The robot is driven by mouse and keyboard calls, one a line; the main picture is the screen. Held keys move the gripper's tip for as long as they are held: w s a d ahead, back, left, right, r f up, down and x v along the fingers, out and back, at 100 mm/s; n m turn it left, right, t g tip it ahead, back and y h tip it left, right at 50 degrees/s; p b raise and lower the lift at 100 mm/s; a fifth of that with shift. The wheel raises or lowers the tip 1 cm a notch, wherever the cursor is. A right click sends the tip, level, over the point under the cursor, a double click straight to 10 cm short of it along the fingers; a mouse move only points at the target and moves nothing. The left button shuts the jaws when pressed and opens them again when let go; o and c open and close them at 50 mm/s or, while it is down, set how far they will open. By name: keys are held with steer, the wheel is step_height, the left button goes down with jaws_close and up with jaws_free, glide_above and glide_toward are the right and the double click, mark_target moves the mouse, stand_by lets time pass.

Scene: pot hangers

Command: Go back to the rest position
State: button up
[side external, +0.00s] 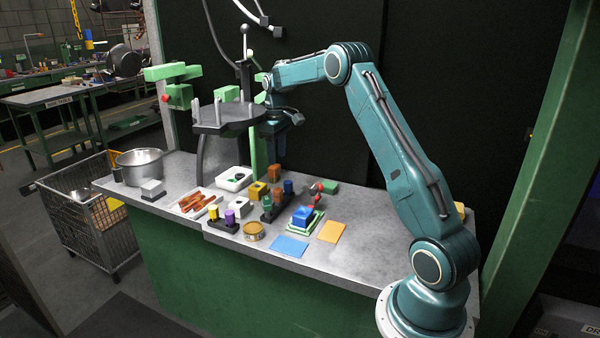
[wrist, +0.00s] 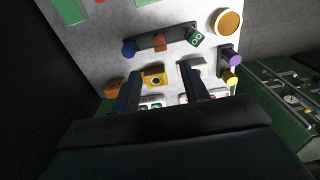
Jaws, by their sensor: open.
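My gripper (side external: 290,119) is high above the back of the grey table (side external: 340,225), just right of the round dark hanger platform (side external: 226,118). In the wrist view the two dark fingers of my gripper (wrist: 158,70) are apart, with nothing visibly held between them. A yellow block with a round hole (wrist: 153,78) shows beyond the fingertips, well below. My arm reaches up from the right and bends over toward the back of the table.
A metal pot (side external: 140,164) stands at the table's left end. Several blocks, a blue block (side external: 302,215) and a white bin (side external: 234,178) crowd the middle. A green post (side external: 254,160) and dark hanger platform stand close to my gripper. The table's right part is mostly clear.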

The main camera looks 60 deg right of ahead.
steer(key=s+a+r+m+g, duration=0.1)
steer(key=s+a+r+m, duration=0.15)
steer(key=s, duration=0.35)
steer(key=s+a+r+m, duration=0.2)
steer(key=s+m, duration=0.1)
steer(key=s, duration=0.4)
steer(key=s+a+r+n+t, duration=0.1)
steer(key=s+a+r, duration=0.25)
steer(key=a, duration=0.45)
steer(key=s+a+r+n+t, duration=0.2)
steer(key=a+r, duration=0.2)
steer(key=a, duration=0.4)
steer(key=s+a+n+t, duration=0.2)
steer(key=s+a+t, duration=0.1)
steer(key=s+a, duration=0.8)
steer(key=shift+t, duration=0.3)
steer(key=shift+f+n, duration=0.1)
steer(key=shift+n, duration=0.15)
